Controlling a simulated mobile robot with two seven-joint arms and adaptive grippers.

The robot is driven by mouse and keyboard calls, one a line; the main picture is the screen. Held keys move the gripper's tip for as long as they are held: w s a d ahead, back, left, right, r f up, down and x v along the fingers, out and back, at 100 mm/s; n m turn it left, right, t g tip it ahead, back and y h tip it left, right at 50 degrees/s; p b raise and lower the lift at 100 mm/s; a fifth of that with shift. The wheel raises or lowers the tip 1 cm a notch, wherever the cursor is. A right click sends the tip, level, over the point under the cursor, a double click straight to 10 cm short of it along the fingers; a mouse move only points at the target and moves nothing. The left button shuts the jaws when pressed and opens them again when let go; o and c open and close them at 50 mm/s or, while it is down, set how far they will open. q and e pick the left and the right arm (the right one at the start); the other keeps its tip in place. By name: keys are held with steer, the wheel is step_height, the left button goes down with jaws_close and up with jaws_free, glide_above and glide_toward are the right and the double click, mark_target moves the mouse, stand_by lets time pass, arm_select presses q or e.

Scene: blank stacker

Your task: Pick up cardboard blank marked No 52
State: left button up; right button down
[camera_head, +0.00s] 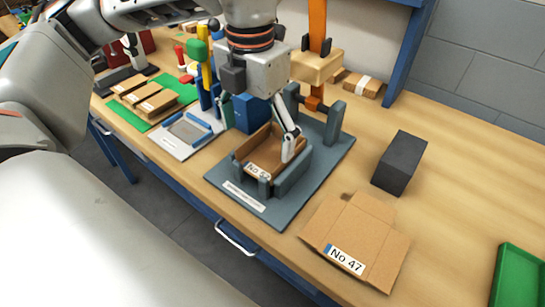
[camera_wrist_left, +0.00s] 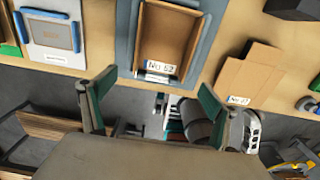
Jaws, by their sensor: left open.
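The cardboard blank marked No 52 (camera_head: 263,152) sits in a grey fixture (camera_head: 262,206) on the bench, with its sides standing up like a tray. Its label is partly hidden in the head view but reads clearly on the blank in the left wrist view (camera_wrist_left: 165,35). My left gripper (camera_head: 288,150) is over the fixture's right side in the head view, with one finger visible. In the left wrist view my left gripper (camera_wrist_left: 157,82) shows two spread fingers with nothing between them. I cannot tell whether it touches the fixture. My right gripper is not in view.
A flatter cardboard blank marked No 47 (camera_head: 355,240) lies right of the fixture, near a dark grey block (camera_head: 399,162). A green tray (camera_head: 518,278) is at the lower right. Brown blanks lie on a green mat (camera_head: 182,98) at left. Bench space behind the dark block is clear.

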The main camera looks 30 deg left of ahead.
arm_select(q)
glide_above(259, 169)
step_height(259, 169, down, 4)
steer(key=shift+f, duration=0.25)
steer(key=c, duration=1)
steer(key=shift+c, duration=0.2)
